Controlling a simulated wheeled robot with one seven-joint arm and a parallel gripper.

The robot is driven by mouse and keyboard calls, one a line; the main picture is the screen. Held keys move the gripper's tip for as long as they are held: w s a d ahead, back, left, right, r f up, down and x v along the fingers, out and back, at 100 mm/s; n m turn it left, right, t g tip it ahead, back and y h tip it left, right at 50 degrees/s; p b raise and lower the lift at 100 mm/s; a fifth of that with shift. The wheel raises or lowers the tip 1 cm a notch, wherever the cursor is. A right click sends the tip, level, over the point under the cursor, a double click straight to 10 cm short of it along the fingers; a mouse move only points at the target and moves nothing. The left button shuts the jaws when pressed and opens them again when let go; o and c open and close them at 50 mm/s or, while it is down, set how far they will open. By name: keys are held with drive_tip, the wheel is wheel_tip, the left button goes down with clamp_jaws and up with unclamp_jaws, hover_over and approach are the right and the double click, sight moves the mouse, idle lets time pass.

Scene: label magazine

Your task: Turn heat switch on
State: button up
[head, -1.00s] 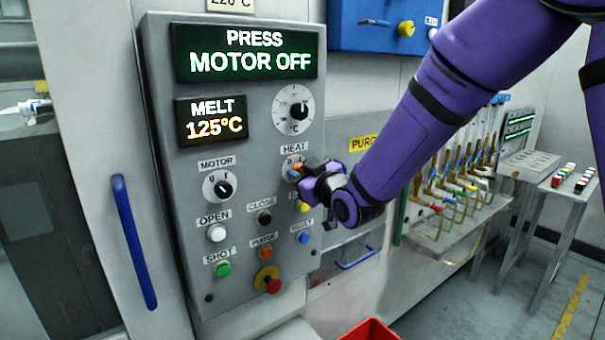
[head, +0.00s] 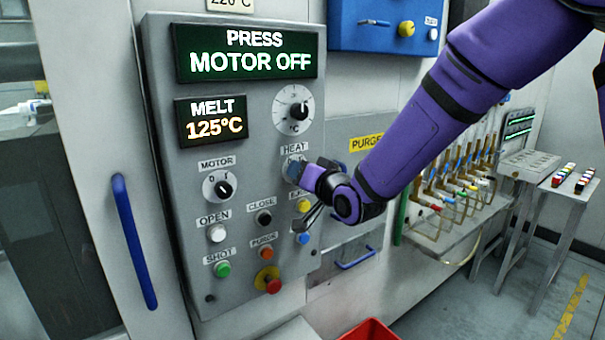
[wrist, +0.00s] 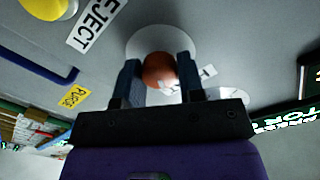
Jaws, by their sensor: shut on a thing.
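The heat switch has a round white dial plate (head: 292,159) under the HEAT label on the grey control panel (head: 245,200). Its orange-brown knob (wrist: 160,69) shows in the wrist view between the two fingers. My gripper (head: 293,172) is shut on this knob, with one finger on each side; it also shows in the wrist view (wrist: 159,76). In the head view my gripper hides the knob, so I cannot tell its setting. The press display (head: 247,52) reads MOTOR OFF. The melt display (head: 211,119) reads 125°C.
The motor switch (head: 222,187) and temperature dial (head: 298,110) sit on the same panel. The yellow eject button (head: 304,205) and blue button (head: 303,239) are close below my gripper. A blue handle (head: 134,240) is at left. A red bin (head: 370,331) stands below.

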drive_tip(key=shift+m, duration=1.2)
drive_tip(key=o, duration=0.9)
drive_tip(key=v, duration=1)
drive_tip(key=shift+s+d, duration=0.3)
